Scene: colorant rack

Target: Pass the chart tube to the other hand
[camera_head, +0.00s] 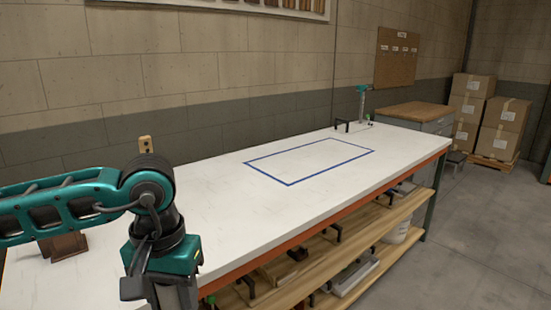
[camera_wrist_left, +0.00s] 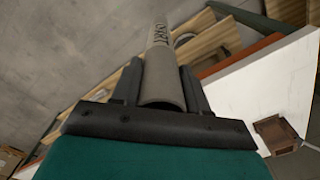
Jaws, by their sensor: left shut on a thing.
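The chart tube (camera_wrist_left: 160,72) is a grey-beige cylinder with dark lettering near its far end, seen in the left wrist view. My left gripper (camera_wrist_left: 160,88) is shut on it, with one dark finger on each side. The tube points away from the wrist, with its near open end close to the gripper's palm. In the head view my left arm comes in from the left and bends down at the table's front edge; its fingers are cut off at the bottom, and I cannot make out the tube there. My right gripper is in neither view.
The white tabletop (camera_head: 215,215) is mostly clear, with a blue taped rectangle (camera_head: 290,184). A brown wooden holder (camera_head: 62,246) stands at the left, partly behind my arm. Wooden shelves (camera_head: 330,262) below hold clamps and a tray. A clamp (camera_head: 342,125) sits at the far end.

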